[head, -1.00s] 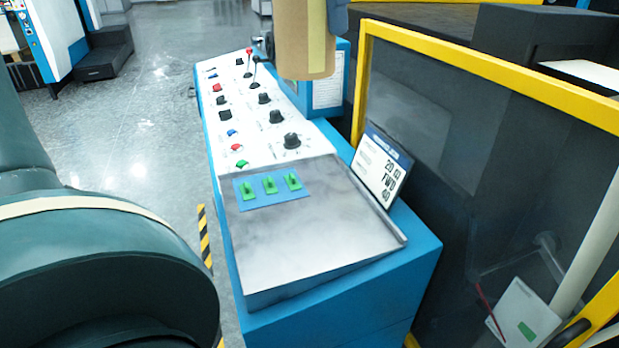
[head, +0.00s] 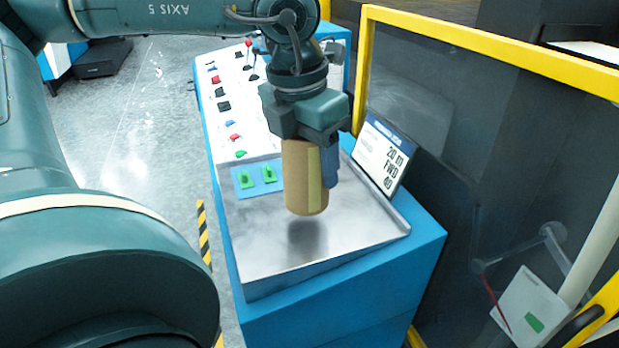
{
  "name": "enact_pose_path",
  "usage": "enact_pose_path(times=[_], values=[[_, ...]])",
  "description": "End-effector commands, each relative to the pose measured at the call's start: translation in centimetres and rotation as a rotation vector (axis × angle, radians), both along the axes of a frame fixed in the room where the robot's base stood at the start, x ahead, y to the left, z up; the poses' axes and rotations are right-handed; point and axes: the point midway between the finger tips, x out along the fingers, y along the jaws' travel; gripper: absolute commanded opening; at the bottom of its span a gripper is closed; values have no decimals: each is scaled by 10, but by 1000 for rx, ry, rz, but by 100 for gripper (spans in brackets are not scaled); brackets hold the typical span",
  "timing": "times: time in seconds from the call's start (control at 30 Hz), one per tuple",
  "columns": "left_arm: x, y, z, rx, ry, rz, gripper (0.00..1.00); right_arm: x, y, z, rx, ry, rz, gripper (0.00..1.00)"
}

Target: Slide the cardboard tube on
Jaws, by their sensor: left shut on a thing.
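The cardboard tube (head: 298,180) is brown with a paler strip down its side. It hangs upright in my left gripper (head: 312,140), which is shut on its upper part. The tube's lower end is over the metal tray top of the blue console, with a dark shadow beneath it. It looks slightly above the surface. The tube's top is hidden by the gripper. No roll or shaft for the tube can be made out. My right gripper is not in view.
The blue console (head: 345,272) has a metal tray top (head: 270,250), green switches (head: 268,174) and a row of knobs and buttons. A small display sign (head: 383,160) stands at its right edge. A yellow-framed guard (head: 480,50) stands to the right. Open floor (head: 130,130) lies left.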

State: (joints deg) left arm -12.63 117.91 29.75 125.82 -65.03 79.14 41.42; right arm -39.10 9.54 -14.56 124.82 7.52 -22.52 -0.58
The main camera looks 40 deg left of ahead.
Motion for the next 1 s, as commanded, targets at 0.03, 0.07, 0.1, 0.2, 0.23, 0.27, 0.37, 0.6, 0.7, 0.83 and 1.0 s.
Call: enact_pose_path(times=[0.03,0.07,0.1,0.2,0.23,0.27,0.37,0.6,0.7,0.83,1.0], values=[[-1,0,-6,-2,4,0,35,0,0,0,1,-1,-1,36],[-1,0,-9,-2,4,1,35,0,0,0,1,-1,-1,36],[-1,0,-15,-2,5,0,35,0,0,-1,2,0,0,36],[-1,0,-31,-1,4,-1,35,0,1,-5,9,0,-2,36],[-1,0,-34,-1,4,0,35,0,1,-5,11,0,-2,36],[-1,0,-36,-1,3,0,35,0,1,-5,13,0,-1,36],[0,0,-36,-1,0,1,35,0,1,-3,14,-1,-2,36],[0,0,-40,0,1,0,35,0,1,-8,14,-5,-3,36],[0,0,-38,0,2,0,65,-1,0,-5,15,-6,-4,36],[0,0,-38,0,2,0,75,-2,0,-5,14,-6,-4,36],[0,0,-38,0,1,0,80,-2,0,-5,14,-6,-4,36]])
